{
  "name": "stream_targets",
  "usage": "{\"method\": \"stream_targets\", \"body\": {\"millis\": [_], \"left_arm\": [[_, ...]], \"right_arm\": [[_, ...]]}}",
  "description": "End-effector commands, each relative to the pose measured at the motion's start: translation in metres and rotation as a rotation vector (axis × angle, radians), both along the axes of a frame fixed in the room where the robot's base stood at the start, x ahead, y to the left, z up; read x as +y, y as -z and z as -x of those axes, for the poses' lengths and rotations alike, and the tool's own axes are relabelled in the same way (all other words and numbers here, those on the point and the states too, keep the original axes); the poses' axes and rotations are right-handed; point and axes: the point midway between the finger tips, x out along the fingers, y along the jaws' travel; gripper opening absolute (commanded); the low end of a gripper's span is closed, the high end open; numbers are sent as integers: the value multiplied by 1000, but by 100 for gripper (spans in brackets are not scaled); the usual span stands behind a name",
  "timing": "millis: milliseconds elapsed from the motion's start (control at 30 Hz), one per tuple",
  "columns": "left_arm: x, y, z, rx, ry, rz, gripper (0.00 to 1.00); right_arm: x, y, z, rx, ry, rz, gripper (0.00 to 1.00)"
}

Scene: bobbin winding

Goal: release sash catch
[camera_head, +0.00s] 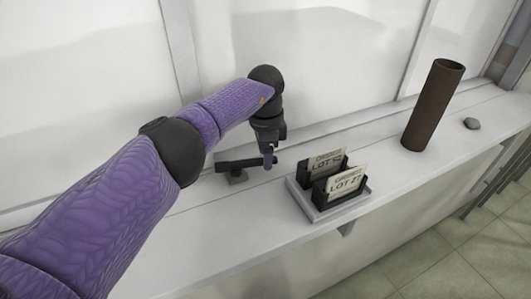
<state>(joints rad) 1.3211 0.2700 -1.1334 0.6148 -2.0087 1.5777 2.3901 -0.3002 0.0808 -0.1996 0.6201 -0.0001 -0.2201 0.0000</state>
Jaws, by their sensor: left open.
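The sash catch (234,166) is a small dark lever on a short mount, on the white sill at the foot of the window. My left gripper (268,161) comes in from the left on the purple arm and points down at the right end of the lever. Its fingers are open and seem close to that end; I cannot tell whether they touch it. The view does not show clearly whether the lever lies between the fingers. My right gripper is not in view.
A grey tray (318,212) with two dark holders and lot cards (345,184) stands just right of the gripper. Further right are a tall brown tube (432,105) and a small grey stone-like object (471,123). The sill (225,235) is clear in front of the catch.

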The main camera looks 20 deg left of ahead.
Motion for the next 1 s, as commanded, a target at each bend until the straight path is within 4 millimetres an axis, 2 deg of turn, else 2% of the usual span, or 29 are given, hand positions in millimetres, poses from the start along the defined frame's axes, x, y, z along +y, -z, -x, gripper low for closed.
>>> {"method": "stream_targets", "body": {"millis": [300, 400, 533, 1000], "left_arm": [[0, -72, -1, -6, 0, 0, 62], [0, -88, -1, -4, -1, 0, 62], [0, -95, 0, -1, 0, 0, 62], [0, -95, 0, -1, 0, 0, 62]], "right_arm": [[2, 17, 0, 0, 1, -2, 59], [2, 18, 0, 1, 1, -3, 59], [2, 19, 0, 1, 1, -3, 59], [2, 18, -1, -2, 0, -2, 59]]}}
